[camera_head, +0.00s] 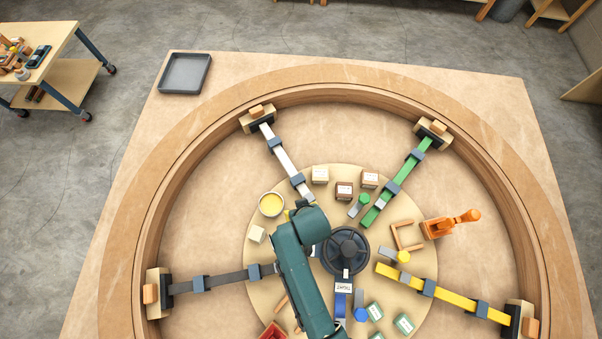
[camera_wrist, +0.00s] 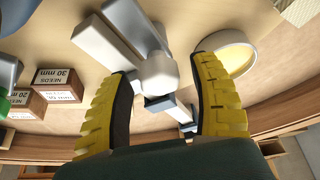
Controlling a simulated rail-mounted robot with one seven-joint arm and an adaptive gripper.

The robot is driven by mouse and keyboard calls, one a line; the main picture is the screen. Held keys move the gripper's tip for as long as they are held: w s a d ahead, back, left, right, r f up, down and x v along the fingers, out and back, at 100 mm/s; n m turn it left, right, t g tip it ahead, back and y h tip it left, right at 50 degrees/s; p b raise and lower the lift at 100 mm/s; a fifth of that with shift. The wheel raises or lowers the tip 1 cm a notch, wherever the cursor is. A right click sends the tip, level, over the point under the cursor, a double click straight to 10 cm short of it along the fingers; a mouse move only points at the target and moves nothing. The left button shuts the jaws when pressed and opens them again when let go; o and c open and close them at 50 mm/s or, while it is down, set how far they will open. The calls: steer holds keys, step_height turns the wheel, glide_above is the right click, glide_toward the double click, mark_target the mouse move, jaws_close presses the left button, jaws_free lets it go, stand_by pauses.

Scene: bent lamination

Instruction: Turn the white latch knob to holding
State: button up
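The white latch knob (camera_wrist: 157,73) shows in the wrist view as a rounded white cap beside pale bars (camera_wrist: 105,42). My gripper (camera_wrist: 162,98) is open, with one yellow ribbed finger on each side of the knob. Gaps show between the knob and both fingers, so it is not gripped. In the head view the white clamp arm (camera_head: 283,155) runs from the ring's upper-left block toward the round centre board. My arm covers the knob there, and only a little yellow of my gripper (camera_head: 290,212) shows. I cannot read the latch's setting.
A yellow-filled bowl (camera_head: 271,204) stands left of my gripper and shows close to the right finger in the wrist view (camera_wrist: 228,52). Labelled blocks (camera_head: 344,190) stand to the right. Green (camera_head: 408,170), yellow (camera_head: 455,300) and dark grey (camera_head: 225,280) clamp arms surround the black hub (camera_head: 346,250).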

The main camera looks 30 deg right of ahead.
jaws_close()
steer(key=shift+s+n+p, duration=0.1)
steer(key=shift+n+p, duration=0.25)
steer(key=shift+n, duration=0.05)
steer(key=n+y+p, duration=0.1)
steer(key=n+p, duration=0.1)
steer(key=shift+r+n, duration=0.1)
steer(key=shift+n, duration=0.2)
steer(key=n+y+p, duration=0.1)
steer(key=n+y, duration=0.1)
steer(key=n, duration=0.4)
steer(key=n+g+y+b, duration=0.1)
steer(key=n, duration=0.3)
steer(key=shift+f+g+y, duration=0.3)
steer(key=shift+y, duration=0.1)
steer(key=n+b, duration=0.1)
steer(key=n, duration=0.1)
steer(key=n+g+b, duration=0.1)
steer(key=n, duration=0.1)
steer(key=shift+n+g+y, duration=0.3)
